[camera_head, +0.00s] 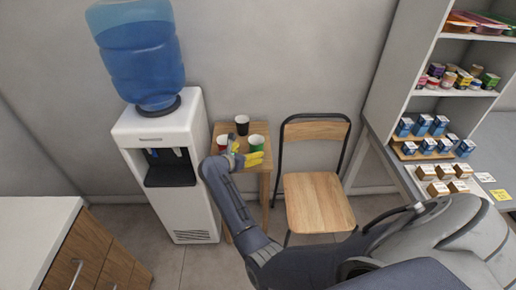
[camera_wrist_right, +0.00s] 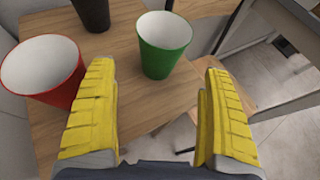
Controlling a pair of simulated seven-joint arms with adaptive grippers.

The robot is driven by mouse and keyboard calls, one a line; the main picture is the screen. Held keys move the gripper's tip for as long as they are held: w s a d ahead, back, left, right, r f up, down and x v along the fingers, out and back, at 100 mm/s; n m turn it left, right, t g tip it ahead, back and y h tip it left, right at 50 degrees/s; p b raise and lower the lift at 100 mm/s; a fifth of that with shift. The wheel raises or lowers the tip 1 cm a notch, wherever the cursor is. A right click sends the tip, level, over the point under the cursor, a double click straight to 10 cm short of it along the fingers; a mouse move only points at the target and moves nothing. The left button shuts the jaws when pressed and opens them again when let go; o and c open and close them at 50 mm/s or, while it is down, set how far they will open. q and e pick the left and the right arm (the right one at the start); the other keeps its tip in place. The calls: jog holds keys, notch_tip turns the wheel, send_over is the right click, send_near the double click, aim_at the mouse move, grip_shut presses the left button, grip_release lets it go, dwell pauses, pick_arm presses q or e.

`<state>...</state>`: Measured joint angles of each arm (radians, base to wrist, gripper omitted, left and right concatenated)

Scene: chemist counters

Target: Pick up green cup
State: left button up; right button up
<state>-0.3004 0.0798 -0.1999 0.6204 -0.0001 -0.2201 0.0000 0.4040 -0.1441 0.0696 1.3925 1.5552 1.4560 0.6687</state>
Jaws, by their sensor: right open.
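The green cup (camera_wrist_right: 163,46) stands upright on a small wooden table (camera_wrist_right: 120,125), with its white inside showing. In the head view the green cup (camera_head: 257,142) is at the table's right side. My right gripper (camera_wrist_right: 158,115) is open and empty, its yellow fingers spread to either side, with the cup between and beyond the fingertips. In the head view my right gripper (camera_head: 245,157) is at the table's front edge. I cannot tell whether a finger touches any cup. My left gripper is not in view.
A red cup (camera_wrist_right: 42,70) stands close beside the left finger. A black cup (camera_head: 242,124) stands behind. A water cooler (camera_head: 165,150) is left of the table, a chair (camera_head: 316,200) is right. Shelves with boxes (camera_head: 430,125) stand at the far right.

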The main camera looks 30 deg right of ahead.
aim_at(256, 149)
jog(key=shift+w+d+f+m, duration=0.15)
jog(key=shift+w+d+m, duration=0.05)
jog(key=shift+d+m, duration=0.1)
jog(key=shift+x, duration=3.45)
jog(key=c, duration=1)
